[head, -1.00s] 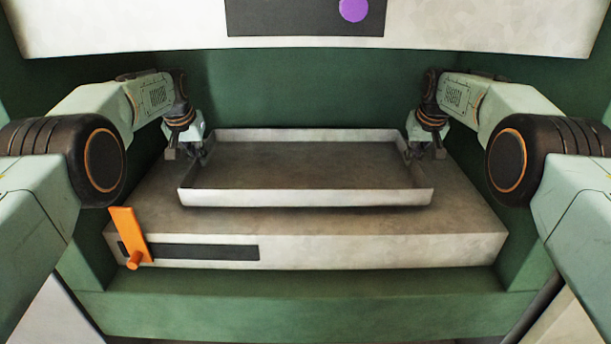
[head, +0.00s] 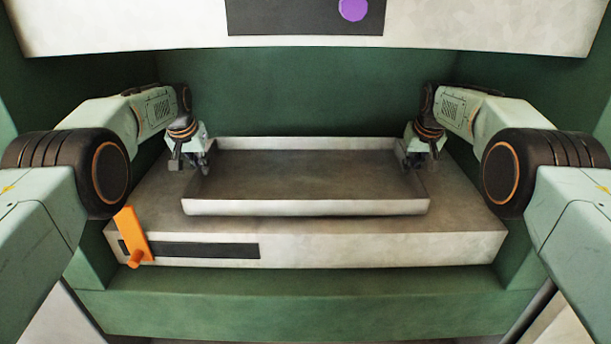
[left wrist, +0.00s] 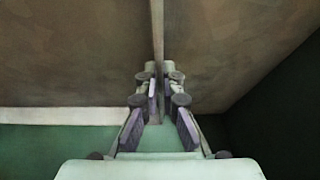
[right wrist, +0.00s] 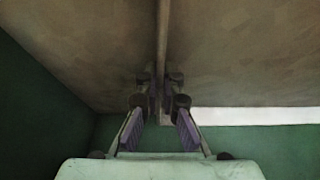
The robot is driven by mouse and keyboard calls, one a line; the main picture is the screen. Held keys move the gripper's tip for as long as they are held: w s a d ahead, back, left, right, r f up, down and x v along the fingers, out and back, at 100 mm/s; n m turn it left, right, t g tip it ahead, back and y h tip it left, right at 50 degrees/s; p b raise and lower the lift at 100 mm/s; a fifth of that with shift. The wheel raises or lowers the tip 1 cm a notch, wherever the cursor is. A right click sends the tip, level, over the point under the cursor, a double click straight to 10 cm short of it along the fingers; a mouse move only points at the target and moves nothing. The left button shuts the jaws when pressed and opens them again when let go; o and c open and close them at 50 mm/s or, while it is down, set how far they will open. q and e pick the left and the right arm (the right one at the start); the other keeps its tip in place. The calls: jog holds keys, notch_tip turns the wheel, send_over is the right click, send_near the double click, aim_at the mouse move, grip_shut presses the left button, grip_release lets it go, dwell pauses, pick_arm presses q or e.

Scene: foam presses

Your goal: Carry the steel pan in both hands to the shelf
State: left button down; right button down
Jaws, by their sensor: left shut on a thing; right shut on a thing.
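The steel pan (head: 305,208) is a wide, shallow, empty grey tray, level over the pale bed of the press (head: 455,215) in the head view. I cannot tell whether its bottom touches the bed. My left gripper (head: 196,163) is shut on the pan's left side wall; my right gripper (head: 416,161) is shut on its right side wall. In the left wrist view the wall (left wrist: 158,35) shows edge-on between the fingers (left wrist: 160,88). The right wrist view likewise shows the wall (right wrist: 163,35) between the fingers (right wrist: 160,88). The shelf is not in view.
An orange lever (head: 131,236) sits at the bed's front left, by a dark slot (head: 205,251). A pale upper block (head: 480,25) with a dark panel and purple disc (head: 353,9) hangs above. Green walls (head: 310,95) enclose the back and sides.

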pick_arm(q)
jog(key=shift+f, duration=0.45)
pick_arm(e)
jog(key=shift+f, duration=0.45)
pick_arm(q)
jog(key=c, duration=2)
grip_release()
jog(key=shift+f, duration=0.15)
pick_arm(e)
jog(key=c, duration=2)
grip_release()
jog(key=shift+f, duration=0.15)
pick_arm(q)
jog(key=o, duration=0.5)
jog(key=shift+s, duration=0.1)
pick_arm(e)
jog(key=o, duration=0.5)
jog(key=shift+s, duration=0.1)
